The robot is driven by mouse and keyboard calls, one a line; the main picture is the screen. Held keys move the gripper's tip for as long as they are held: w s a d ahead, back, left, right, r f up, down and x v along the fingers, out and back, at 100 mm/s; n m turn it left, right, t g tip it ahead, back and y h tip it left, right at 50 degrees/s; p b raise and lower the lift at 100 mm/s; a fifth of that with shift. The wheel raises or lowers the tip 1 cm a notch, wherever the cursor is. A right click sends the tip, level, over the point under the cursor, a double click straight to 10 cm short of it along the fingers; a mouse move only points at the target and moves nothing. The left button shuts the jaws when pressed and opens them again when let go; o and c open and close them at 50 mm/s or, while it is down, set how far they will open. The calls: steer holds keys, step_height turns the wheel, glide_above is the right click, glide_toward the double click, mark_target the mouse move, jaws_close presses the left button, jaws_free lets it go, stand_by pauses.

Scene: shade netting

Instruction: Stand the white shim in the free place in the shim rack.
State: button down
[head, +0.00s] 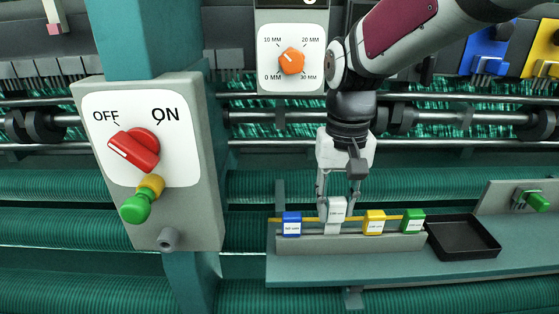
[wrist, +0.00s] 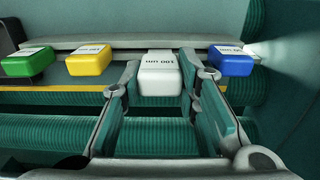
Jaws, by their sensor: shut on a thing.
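The white shim (head: 337,212) is held between the two fingers of my gripper (head: 338,202), upright above the shim rack (head: 350,243). It also shows in the wrist view (wrist: 160,78), with a finger on each side. In the rack stand a blue shim (head: 291,224) at the left, and a yellow shim (head: 374,222) and a green shim (head: 413,221) at the right. The white shim is in the gap between blue and yellow, its head higher than theirs. I cannot tell whether its lower end is inside the slot.
A black tray (head: 463,238) sits right of the rack on the grey-green shelf (head: 330,272). A switch box (head: 150,160) with a red knob stands at the left. A dial panel (head: 291,60) is behind, left of my arm. Bars and green netting run behind.

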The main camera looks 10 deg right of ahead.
mark_target(334, 218)
steer(key=shift+f+b, duration=0.35)
steer(key=shift+f, duration=0.9)
stand_by(0.4)
steer(key=shift+f, duration=0.35)
steer(key=shift+f, duration=0.2)
steer(key=c, duration=1.2)
jaws_free()
steer(key=shift+o, duration=0.2)
step_height(334, 218, up, 12)
